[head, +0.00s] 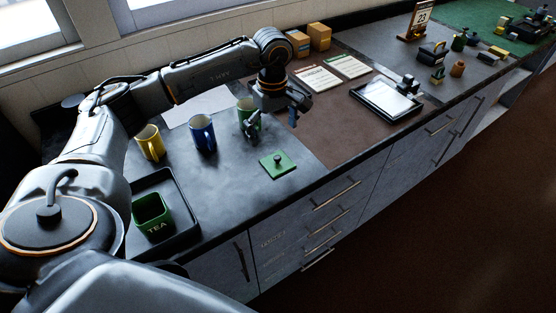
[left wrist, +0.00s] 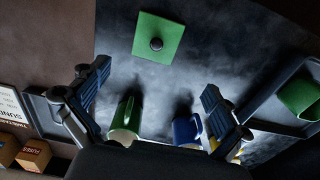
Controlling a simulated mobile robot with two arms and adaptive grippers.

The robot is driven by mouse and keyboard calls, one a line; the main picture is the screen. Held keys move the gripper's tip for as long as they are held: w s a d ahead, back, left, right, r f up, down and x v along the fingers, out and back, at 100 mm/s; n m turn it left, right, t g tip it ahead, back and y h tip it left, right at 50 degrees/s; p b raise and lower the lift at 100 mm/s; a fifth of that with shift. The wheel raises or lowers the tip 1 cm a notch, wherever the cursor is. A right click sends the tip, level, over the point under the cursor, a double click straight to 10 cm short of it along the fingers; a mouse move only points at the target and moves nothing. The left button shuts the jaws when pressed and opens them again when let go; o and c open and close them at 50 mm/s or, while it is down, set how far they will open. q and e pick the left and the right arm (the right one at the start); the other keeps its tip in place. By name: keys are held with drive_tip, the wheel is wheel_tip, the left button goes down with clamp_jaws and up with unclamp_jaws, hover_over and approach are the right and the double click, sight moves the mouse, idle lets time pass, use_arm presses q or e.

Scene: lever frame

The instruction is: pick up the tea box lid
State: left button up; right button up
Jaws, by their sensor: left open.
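The tea box lid is a flat green square with a dark round knob (head: 280,158). It lies on the dark countertop near the front edge. It also shows in the left wrist view (left wrist: 170,32), beyond the fingertips. My left gripper (head: 273,130) is open and empty, above the counter and behind the lid, apart from it. Its two spread fingers show in the left wrist view (left wrist: 156,80). The open green tea box (head: 154,227), marked TEA, stands in a black tray (head: 186,232) at the left. My right gripper is not in view.
Yellow (head: 150,145), blue (head: 203,136) and green (head: 243,107) mugs stand behind the lid; the green one is close to my left gripper. A brown mat (head: 330,145) with a tablet (head: 388,101) lies to the right. The counter around the lid is clear.

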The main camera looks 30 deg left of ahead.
sight(277, 157)
use_arm(q)
wheel_tip(277, 157, down, 4)
drive_tip(key=shift+r+p, duration=0.15)
drive_tip(key=shift+p, duration=0.15)
drive_tip(key=shift+d+f+p, duration=0.2)
drive_tip(key=shift+f+p, duration=0.15)
drive_tip(key=shift+f, duration=0.15)
drive_tip(key=f, duration=0.1)
drive_tip(key=f+p, duration=0.1)
drive_tip(key=f, duration=0.1)
drive_tip(key=shift+w+d+f+p, duration=0.25)
drive_tip(key=shift+d+f+p, duration=0.05)
drive_tip(key=shift+p, duration=0.1)
drive_tip(key=shift+f, duration=0.5)
drive_tip(key=shift+c, duration=0.2)
